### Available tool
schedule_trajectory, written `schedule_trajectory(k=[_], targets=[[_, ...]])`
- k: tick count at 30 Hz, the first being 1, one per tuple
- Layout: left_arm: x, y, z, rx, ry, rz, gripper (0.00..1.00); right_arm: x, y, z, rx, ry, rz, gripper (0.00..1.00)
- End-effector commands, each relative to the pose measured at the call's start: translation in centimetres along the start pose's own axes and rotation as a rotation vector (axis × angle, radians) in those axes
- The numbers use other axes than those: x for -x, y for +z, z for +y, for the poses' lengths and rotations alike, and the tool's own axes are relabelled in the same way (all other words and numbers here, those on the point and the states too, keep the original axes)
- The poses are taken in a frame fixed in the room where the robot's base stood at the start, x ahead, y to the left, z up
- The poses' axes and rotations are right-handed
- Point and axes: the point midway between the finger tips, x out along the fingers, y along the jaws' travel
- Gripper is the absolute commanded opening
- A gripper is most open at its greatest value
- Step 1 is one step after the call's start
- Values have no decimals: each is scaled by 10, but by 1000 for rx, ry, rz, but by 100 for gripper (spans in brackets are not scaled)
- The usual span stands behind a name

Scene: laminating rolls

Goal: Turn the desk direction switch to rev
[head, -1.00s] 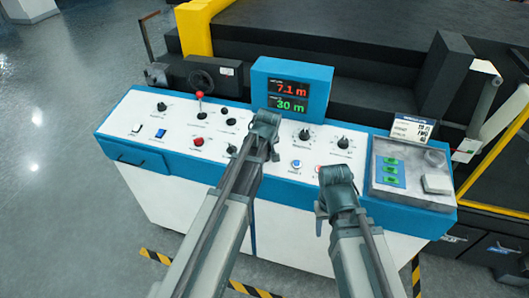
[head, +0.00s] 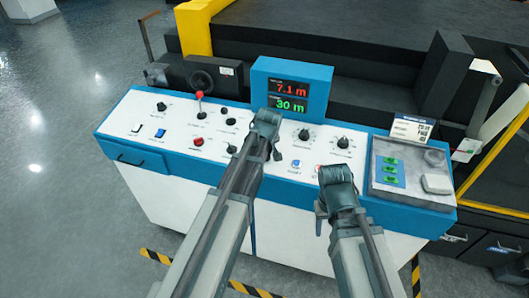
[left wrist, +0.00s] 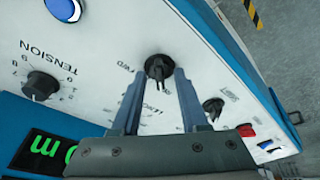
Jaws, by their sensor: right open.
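The desk direction switch (left wrist: 158,68) is a black rotary knob on the white panel in the left wrist view. A label reading FWD is beside it, and other lettering is partly covered by a finger. My left gripper (left wrist: 160,80) has its two fingers apart, one on each side of the knob; I cannot tell whether they touch it. In the head view my left gripper (head: 270,148) is over the middle of the panel, below the display, and covers the switch. My right gripper (head: 322,205) is open and empty at the panel's front edge.
The blue display box (head: 291,90) stands just behind my left gripper. Other knobs, a red-topped lever (head: 200,97) and a red button (head: 198,142) are to the left. A tension knob (left wrist: 40,85) is nearby.

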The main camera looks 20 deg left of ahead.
Motion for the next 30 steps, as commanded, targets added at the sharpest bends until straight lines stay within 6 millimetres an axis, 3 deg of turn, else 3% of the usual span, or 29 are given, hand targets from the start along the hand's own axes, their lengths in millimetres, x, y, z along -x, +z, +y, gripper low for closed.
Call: schedule_trajectory(k=[11, 30], targets=[[20, -1, 0, -1, 0, 0, 44, 19, 1, 2, 0, 0, 0, 50], [122, -2, 0, 0, 0, 0, 44, 114, 7, 11, -3, -1, 0, 50]])
